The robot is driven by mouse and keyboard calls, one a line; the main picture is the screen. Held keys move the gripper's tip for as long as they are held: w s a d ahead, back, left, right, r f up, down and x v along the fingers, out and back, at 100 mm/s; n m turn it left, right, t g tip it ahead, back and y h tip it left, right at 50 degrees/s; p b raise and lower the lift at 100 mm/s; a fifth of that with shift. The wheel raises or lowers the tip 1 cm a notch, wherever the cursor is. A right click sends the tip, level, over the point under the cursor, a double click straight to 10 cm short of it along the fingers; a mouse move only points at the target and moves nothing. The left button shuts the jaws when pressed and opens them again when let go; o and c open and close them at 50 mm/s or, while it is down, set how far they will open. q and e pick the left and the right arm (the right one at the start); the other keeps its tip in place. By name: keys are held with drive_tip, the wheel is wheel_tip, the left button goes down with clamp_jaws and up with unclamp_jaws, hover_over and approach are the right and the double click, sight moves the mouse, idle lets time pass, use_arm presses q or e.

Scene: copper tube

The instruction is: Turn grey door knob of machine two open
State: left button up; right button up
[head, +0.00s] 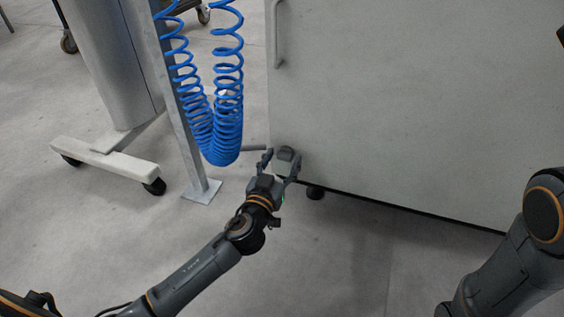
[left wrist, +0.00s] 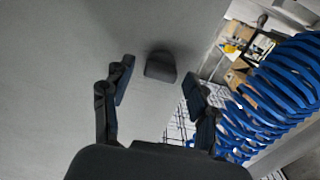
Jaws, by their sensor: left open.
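A dark grey door knob (left wrist: 160,67) sticks out from a pale machine panel in the left wrist view. The knob also shows in the head view (head: 287,155), near the panel's lower left corner. My left gripper (head: 281,163) is open in front of the knob. In the left wrist view the fingers of the left gripper (left wrist: 158,76) stand on either side of the knob, slightly short of it, with gaps visible. Whether the fingertips reach around it in depth is hard to tell. My right gripper is out of view; only its arm shows at right.
Blue coiled hoses (head: 222,120) hang by a metal post (head: 180,110) just left of the knob, and are close in the left wrist view (left wrist: 275,95). A vertical handle (head: 278,35) sits higher on the pale panel (head: 400,90). The floor (head: 330,250) below is clear.

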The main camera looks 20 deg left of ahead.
use_arm(q)
drive_tip(key=shift+w, duration=0.1)
drive_tip(key=c, duration=1.1)
drive_tip(key=shift+c, duration=0.2)
